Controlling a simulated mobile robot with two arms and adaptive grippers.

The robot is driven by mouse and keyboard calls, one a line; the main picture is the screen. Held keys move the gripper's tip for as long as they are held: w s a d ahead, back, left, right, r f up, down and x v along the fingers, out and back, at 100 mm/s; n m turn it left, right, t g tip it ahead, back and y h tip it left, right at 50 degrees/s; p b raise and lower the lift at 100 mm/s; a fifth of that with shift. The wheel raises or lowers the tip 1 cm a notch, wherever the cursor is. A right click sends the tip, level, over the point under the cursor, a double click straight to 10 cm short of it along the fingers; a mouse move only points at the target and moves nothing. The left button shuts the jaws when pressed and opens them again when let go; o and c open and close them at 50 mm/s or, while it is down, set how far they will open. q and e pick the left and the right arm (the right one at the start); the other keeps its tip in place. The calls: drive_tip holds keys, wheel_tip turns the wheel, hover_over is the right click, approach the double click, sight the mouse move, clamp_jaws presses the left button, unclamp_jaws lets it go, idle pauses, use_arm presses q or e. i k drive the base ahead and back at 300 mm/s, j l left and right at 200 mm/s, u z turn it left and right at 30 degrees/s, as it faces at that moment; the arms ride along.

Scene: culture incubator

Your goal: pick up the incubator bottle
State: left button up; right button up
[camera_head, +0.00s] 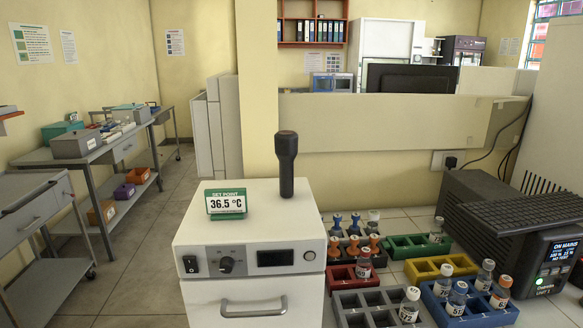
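No gripper of mine shows in the head view. A white incubator cabinet (205,240) stands at the front centre, with a sign (227,203) on top reading "SET POINT 36.5 °C". Its front has a knob, a dark display and a handle. Several small bottles with numbered labels stand in racks to its right: one in the grey rack (409,305), one near the red rack (363,263), and several in and around the blue rack (457,299). I cannot tell which one is the incubator bottle.
A black upright cylinder (286,165) with a wider top stands on the cabinet. Green (402,247) and yellow (428,268) racks lie to the right. A black power unit (500,225) stands far right. Grey carts (100,155) line the left; tiled floor between is clear.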

sight(436, 232)
drive_tip(key=z, duration=1.75)
drive_tip(key=i+l, duration=0.1)
drive_tip(key=i, duration=0.35)
